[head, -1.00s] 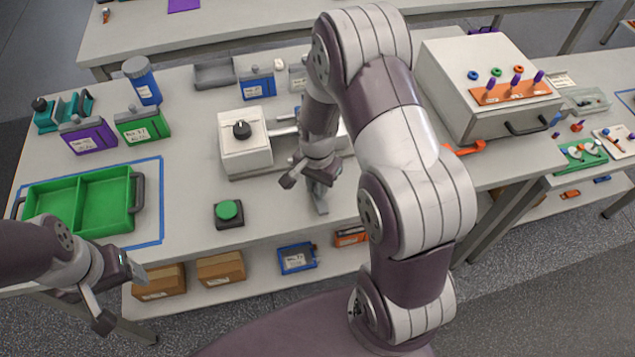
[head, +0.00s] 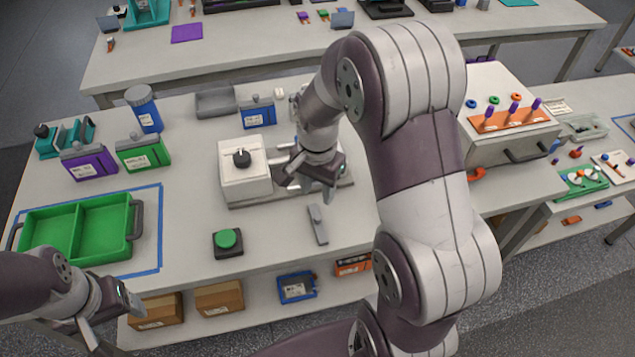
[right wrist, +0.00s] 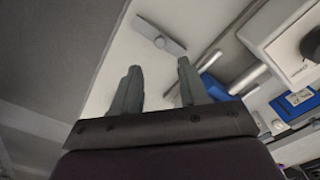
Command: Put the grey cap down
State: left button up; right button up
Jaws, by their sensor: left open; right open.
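A narrow grey piece that I take to be the grey cap (head: 317,224) lies flat on the white table, right of the green button. It also shows in the right wrist view (right wrist: 158,37), as a bar with a round part in its middle, just beyond my fingertips. My right gripper (head: 312,187) is open and empty, above the table and behind the cap in the head view, apart from it. Its two fingers also show in the right wrist view (right wrist: 159,66), with nothing between them. My left gripper (head: 115,318) is open and empty at the table's front left edge.
A white device with a black knob (head: 243,168) stands behind the cap. The green button box (head: 228,242) is left of it. A green tray (head: 130,238) lies in a blue outline at left. Purple (head: 88,165) and green (head: 143,155) boxes stand behind it.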

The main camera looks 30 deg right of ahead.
jog(key=s+a+r+n+t, duration=0.1)
jog(key=s+a+n, duration=0.4)
jog(key=s+n, duration=0.3)
jog(key=n, duration=0.3)
jog(key=shift+s+r+n, duration=0.2)
jog(key=shift+s+n, duration=0.15)
jog(key=shift+n, duration=0.05)
jog(key=shift+a, duration=0.1)
dwell(0.3)
